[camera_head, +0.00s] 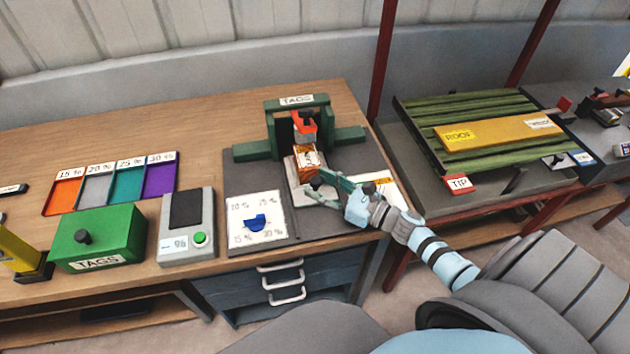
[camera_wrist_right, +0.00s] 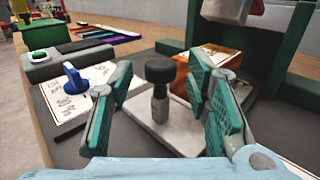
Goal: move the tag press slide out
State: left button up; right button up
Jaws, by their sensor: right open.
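The tag press (camera_head: 297,102) is a green frame with a TAGS label on the workbench. Its slide (camera_head: 300,196) is a pale plate running forward from under the frame, with a copper-orange block (camera_head: 308,158) on it. In the right wrist view the slide (camera_wrist_right: 150,128) carries an upright grey post with a black knob (camera_wrist_right: 160,69). My right gripper (camera_head: 318,184) is open at the slide's front. In the right wrist view its teal fingers (camera_wrist_right: 163,92) stand on either side of the knob, with visible gaps. My left gripper is not in view.
Left of the slide lie a dial card with a blue knob (camera_head: 257,222), a grey device with a green button (camera_head: 186,228) and a green TAGS box (camera_head: 100,238). Colored trays (camera_head: 112,185) lie behind. A red post (camera_head: 382,60) stands right of the press.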

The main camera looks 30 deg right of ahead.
jog(key=shift+x, duration=1)
jog(key=shift+s+d, duration=0.1)
jog(key=shift+s, duration=0.05)
grip_shut()
